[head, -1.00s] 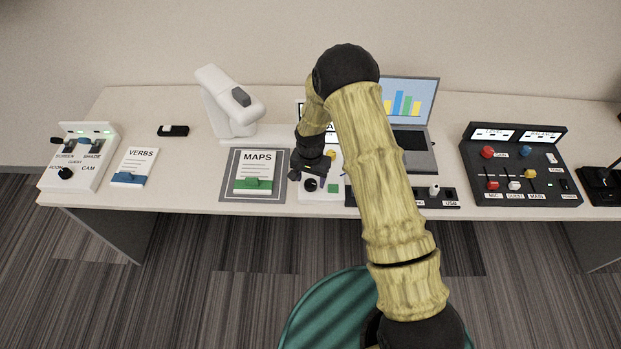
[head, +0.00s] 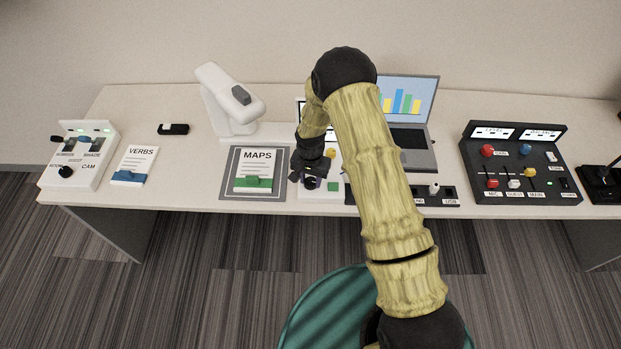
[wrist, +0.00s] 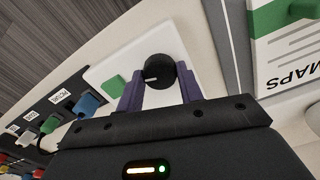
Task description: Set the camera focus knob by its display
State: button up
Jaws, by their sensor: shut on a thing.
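The focus knob is a round black knob with a white pointer mark; it shows in the wrist view (wrist: 158,70) on a white panel (wrist: 108,68). My gripper (wrist: 160,84) has its two purple fingers on either side of the knob, shut on it. In the head view my gripper (head: 311,180) is over the white panel, right of the MAPS card, and hides the knob. The panel's display (head: 301,104) is mostly hidden behind my arm, so its reading cannot be told. A green square button (wrist: 114,86) is beside the knob.
The MAPS card (head: 254,165) on its grey mat lies just left of the panel. A white document camera (head: 228,105) stands behind it. A laptop (head: 408,100) and a black mixer (head: 520,165) are to the right. A dark strip with plugs (head: 440,198) lies along the front edge.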

aim_at(311, 181)
jog(key=shift+n, duration=0.3)
jog(key=n+b, duration=0.2)
jog(key=n, duration=0.2)
jog(key=shift+f, duration=0.1)
jog(key=n+b, duration=0.1)
jog(key=n, duration=0.4)
jog(key=shift+n, duration=0.4)
jog(key=o, duration=1)
jog(key=shift+w, duration=0.1)
jog(key=shift+a+r+b, duration=0.1)
jog(key=shift+r+b, duration=0.25)
jog(key=shift+r, duration=0.2)
notch_tip(311, 181, up, 16)
jog(key=shift+r+b, duration=0.25)
jog(key=shift+b, duration=0.65)
